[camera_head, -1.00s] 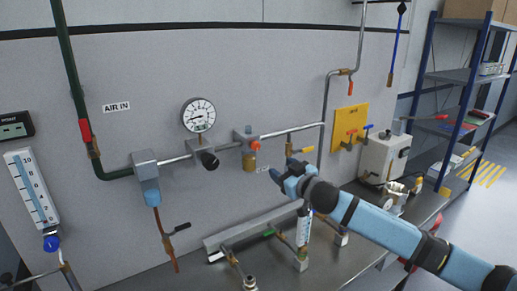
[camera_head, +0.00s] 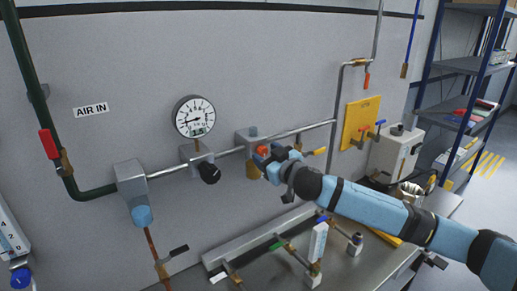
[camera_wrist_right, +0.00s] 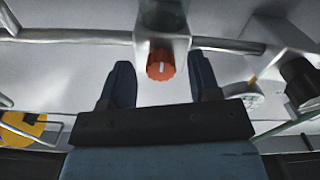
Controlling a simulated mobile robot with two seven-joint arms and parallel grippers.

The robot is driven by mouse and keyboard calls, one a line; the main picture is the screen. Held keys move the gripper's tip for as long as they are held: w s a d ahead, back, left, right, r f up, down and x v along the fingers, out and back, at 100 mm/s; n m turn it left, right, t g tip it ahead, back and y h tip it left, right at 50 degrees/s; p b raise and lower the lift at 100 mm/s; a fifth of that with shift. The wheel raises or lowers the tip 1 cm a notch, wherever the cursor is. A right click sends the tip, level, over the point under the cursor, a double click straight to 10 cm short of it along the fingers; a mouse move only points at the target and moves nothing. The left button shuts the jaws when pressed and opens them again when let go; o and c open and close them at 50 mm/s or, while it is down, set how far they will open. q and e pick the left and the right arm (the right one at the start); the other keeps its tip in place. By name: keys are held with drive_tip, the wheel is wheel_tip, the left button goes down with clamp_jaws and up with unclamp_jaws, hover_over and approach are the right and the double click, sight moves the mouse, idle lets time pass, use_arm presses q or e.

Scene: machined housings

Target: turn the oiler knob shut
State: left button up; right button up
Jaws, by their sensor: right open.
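The oiler knob is a small orange-red ribbed knob (camera_head: 262,151) on the front of the grey oiler block (camera_head: 246,137) on the wall pipe. It also shows in the right wrist view (camera_wrist_right: 161,65), with a pale line on its face. My right gripper (camera_head: 264,160) is at the knob in the head view and partly covers the oiler's amber bowl (camera_head: 252,170). In the right wrist view the open fingers (camera_wrist_right: 160,83) stand left and right of the knob, with gaps on both sides. My left gripper is out of view.
A round gauge (camera_head: 195,117) and a black regulator knob (camera_head: 209,173) are left of the oiler. A yellow-handled valve (camera_head: 317,151) is just right. A workbench (camera_head: 345,262) with fittings lies below.

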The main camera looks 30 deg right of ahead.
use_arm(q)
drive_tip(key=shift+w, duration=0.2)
use_arm(e)
drive_tip(key=shift+w, duration=0.3)
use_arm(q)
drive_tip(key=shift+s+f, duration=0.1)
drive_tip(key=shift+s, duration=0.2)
use_arm(e)
drive_tip(key=shift+s+a+r, duration=0.1)
drive_tip(key=shift+s, duration=0.1)
